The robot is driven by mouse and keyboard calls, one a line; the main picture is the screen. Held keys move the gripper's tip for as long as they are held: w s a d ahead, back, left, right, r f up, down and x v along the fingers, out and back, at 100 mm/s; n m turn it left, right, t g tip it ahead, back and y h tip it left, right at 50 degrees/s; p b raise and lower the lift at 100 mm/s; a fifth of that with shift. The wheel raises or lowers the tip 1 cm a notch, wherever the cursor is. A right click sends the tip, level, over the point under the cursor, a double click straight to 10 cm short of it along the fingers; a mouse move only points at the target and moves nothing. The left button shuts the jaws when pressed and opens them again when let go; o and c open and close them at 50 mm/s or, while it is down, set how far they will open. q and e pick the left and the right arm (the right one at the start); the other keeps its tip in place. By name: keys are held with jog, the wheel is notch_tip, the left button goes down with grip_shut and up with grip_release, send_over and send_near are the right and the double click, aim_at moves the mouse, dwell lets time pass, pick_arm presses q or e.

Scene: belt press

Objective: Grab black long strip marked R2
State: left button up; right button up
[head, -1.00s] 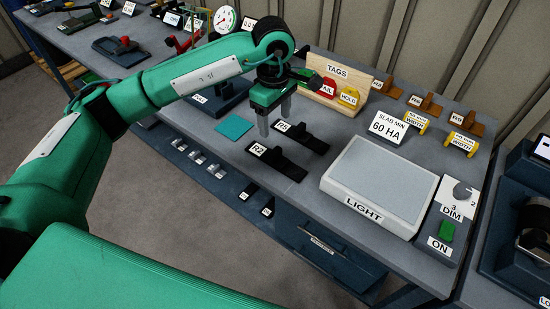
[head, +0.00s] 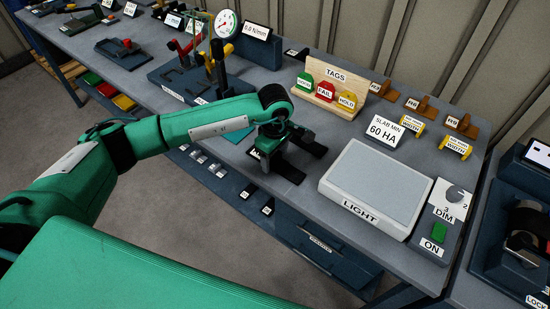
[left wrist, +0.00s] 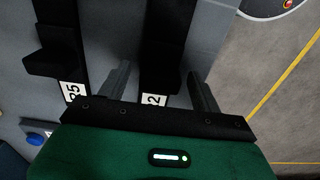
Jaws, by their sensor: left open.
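The black long strip marked R2 (head: 288,171) lies on the grey bench, partly hidden by my arm in the head view. In the left wrist view the R2 strip (left wrist: 164,40) runs between the two fingers, its white label partly covered by the gripper body. My left gripper (left wrist: 159,70) is open, with one finger on each side of the strip. Gaps show on both sides, and I see no grip on it. In the head view the left gripper (head: 270,155) is low over the strip's label end. My right gripper is not in view.
A similar black strip marked R5 (left wrist: 56,45) lies parallel beside R2. A light box (head: 375,185) stands to the right, and a wooden TAGS rack (head: 335,75) behind. The bench's front edge is close.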

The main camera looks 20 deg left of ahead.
pick_arm(q)
jog(key=shift+f, duration=0.3)
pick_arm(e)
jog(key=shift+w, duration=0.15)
pick_arm(q)
jog(key=c, duration=1.1)
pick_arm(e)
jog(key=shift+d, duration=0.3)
